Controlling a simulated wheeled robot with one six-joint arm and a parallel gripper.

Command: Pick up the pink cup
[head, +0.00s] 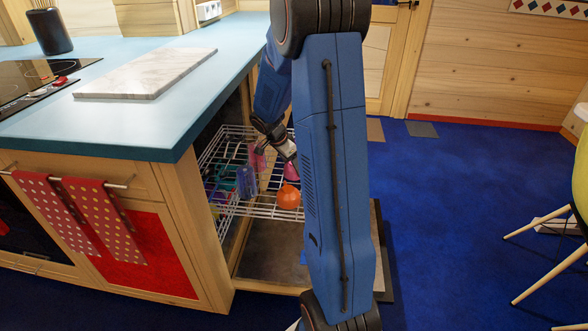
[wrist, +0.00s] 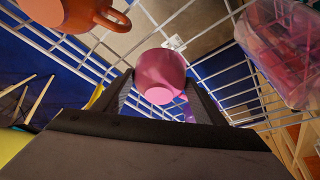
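The pink cup (wrist: 160,74) sits between my gripper's two fingers (wrist: 160,92) in the wrist view, with its paler round base toward the camera. The fingers flank it on both sides and look open around it. Whether either one touches it is hard to tell. In the head view the pink cup (head: 291,171) shows only in part, at the wire rack beside an orange mug (head: 288,197). My gripper (head: 282,150) reaches down to it from the upper left, and my arm hides the cup's right side.
The wire rack (head: 262,211) projects from under the blue counter (head: 150,100). Purple and teal items crowd its left part. In the wrist view the orange mug (wrist: 62,14) is close at upper left and a clear pinkish container (wrist: 285,45) at upper right.

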